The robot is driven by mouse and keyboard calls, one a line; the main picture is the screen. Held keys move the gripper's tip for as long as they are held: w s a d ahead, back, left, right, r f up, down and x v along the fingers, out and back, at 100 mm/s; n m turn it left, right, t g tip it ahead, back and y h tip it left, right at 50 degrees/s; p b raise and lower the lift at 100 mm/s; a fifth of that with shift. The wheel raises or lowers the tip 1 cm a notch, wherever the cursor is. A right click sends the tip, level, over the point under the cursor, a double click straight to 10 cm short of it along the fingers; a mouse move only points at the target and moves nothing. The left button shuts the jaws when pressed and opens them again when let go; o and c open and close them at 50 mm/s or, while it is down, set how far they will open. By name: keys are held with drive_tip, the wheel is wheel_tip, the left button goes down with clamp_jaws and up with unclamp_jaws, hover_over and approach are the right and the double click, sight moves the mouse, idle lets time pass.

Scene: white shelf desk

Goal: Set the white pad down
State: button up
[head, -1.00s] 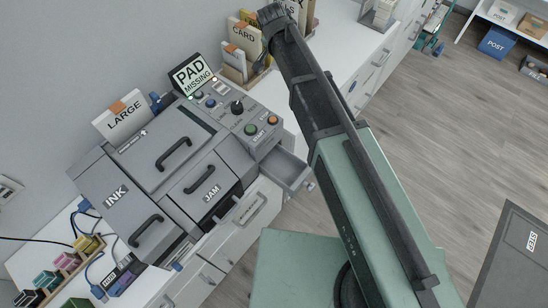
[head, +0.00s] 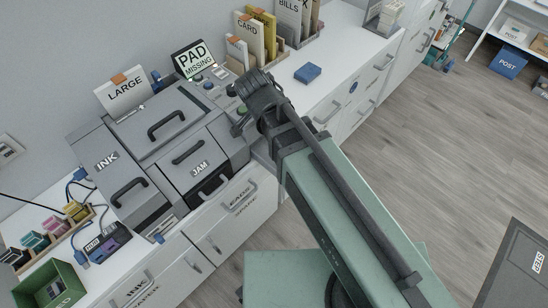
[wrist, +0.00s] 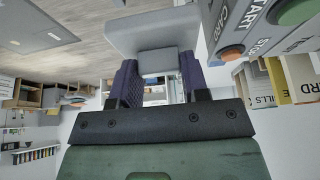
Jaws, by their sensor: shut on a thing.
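In the wrist view the white pad (wrist: 150,35) shows as a pale, broad plate with a smaller block on its near side. My gripper (wrist: 156,72) is shut on that small block, one dark ridged finger on each side. The pad is off to one side of the control panel, close to the orange stop button (wrist: 232,53). In the head view my wrist hangs over the right end of the grey machine (head: 165,125). My arm hides the pad there, so I cannot tell whether it touches anything beneath.
The machine's display (head: 194,59) reads "PAD MISSING". A blue block (head: 307,74) lies on the white desk (head: 335,65) right of the machine, with bare desktop around it. Card files (head: 250,38) stand behind. A green bin (head: 50,287) is at lower left.

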wheel_tip(320, 180, down, 16)
drive_tip(key=b, duration=1.3)
drive_tip(key=shift+f+b, duration=0.1)
drive_tip(key=shift+b, duration=0.2)
drive_tip(key=shift+r, duration=0.3)
drive_tip(key=shift+f, duration=0.2)
drive_tip(key=o, duration=1)
drive_tip(key=p+v, duration=1.1)
drive_tip(key=v, duration=0.1)
drive_tip(key=shift+r+p, duration=0.2)
drive_tip(key=shift+p, duration=0.1)
